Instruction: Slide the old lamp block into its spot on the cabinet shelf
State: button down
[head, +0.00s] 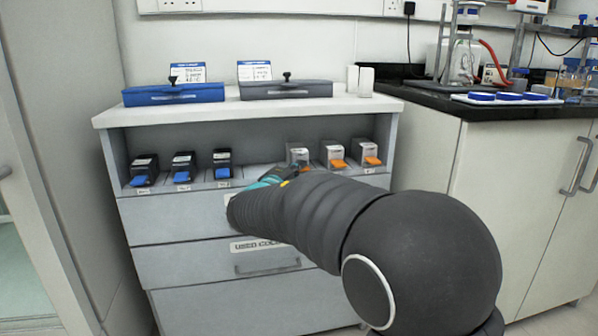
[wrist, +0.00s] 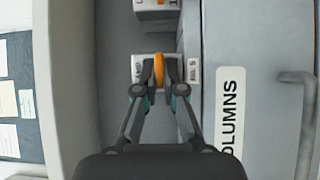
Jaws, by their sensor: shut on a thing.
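The held block (wrist: 138,70) has a pale front with an orange tab, and my gripper (wrist: 159,78) is shut on that tab in the wrist view. The block sits at a shelf slot beside a small numbered label (wrist: 194,73). In the head view, my gripper (head: 287,174) reaches the shelf edge at the leftmost orange-tabbed block (head: 299,152), which appears to be the held one. My arm hides part of the shelf front there. How deep the block sits cannot be told.
Two more orange-tabbed blocks (head: 333,152) (head: 368,149) stand to the right, one close by in the wrist view (wrist: 152,16). Several blue-tabbed black blocks (head: 182,165) stand left. Drawers (head: 175,220) lie below; blue (head: 174,94) and grey (head: 286,90) cases lie on top.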

jog(key=c, duration=1.2)
grip_release()
jog(key=shift+s, duration=0.1)
